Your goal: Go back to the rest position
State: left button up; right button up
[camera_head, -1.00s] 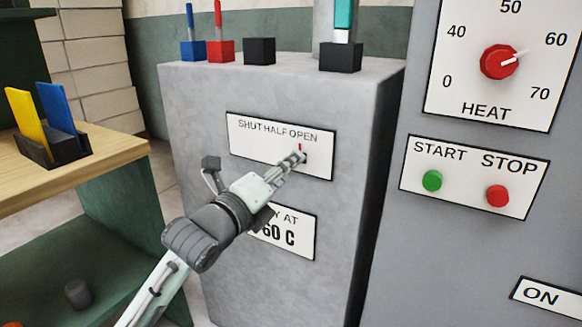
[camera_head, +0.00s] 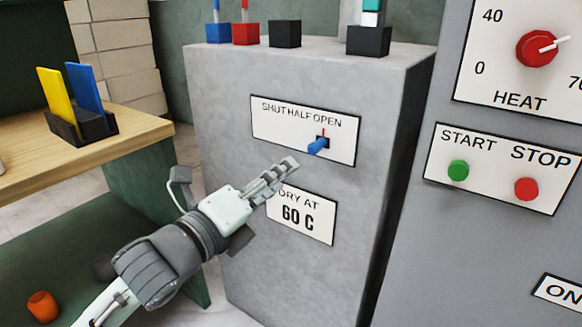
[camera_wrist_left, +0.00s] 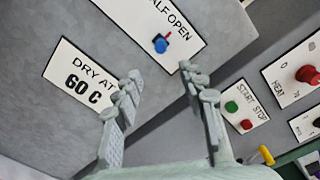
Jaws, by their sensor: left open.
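My left gripper (camera_head: 283,172) is open and empty in front of the grey cabinet, below the valve plate and partly over the corner of the "DRY AT 60 C" plate (camera_head: 300,213). The blue lever (camera_head: 318,146) on the "SHUT HALF OPEN" plate (camera_head: 283,119) stands clear of the fingers, near the plate's right side below a red mark. In the left wrist view the two fingers (camera_wrist_left: 160,88) are spread apart with nothing between them, and the blue lever (camera_wrist_left: 160,45) lies beyond them. My right gripper does not show.
At right, a panel carries the red HEAT knob (camera_head: 537,48), green START button (camera_head: 458,170) and red STOP button (camera_head: 526,189). Colored blocks (camera_head: 246,34) stand on the cabinet top. A wooden table (camera_head: 30,169) with yellow and blue boards is at left. An orange cup (camera_head: 43,306) sits low.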

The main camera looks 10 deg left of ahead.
pick_arm(q)
jog(key=s+a+f+n+g+y, duration=0.1)
jog(key=a+f+n+g+y, duration=0.25)
jog(key=f+n, duration=0.6)
jog(key=s+a+f+n+g+y, duration=0.1)
jog(key=a+f+n+g+y, duration=0.3)
jog(key=f, duration=1.1)
jog(key=s+a+f+n+g, duration=0.2)
jog(key=s+f+n, duration=0.4)
jog(key=s+f, duration=0.3)
jog(key=s+a+f+n+g+p, duration=0.1)
jog(key=s+a+f+n+g, duration=0.2)
jog(key=s+f+n, duration=0.4)
notch_tip(320, 180, down, 4)
jog(key=s+g, duration=0.1)
jog(key=s, duration=0.1)
jog(key=shift+s, duration=0.35)
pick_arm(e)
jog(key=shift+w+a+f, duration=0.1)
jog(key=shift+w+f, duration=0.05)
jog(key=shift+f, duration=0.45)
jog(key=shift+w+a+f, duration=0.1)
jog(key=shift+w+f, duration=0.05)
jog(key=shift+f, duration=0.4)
pick_arm(q)
jog(key=shift+g, duration=0.25)
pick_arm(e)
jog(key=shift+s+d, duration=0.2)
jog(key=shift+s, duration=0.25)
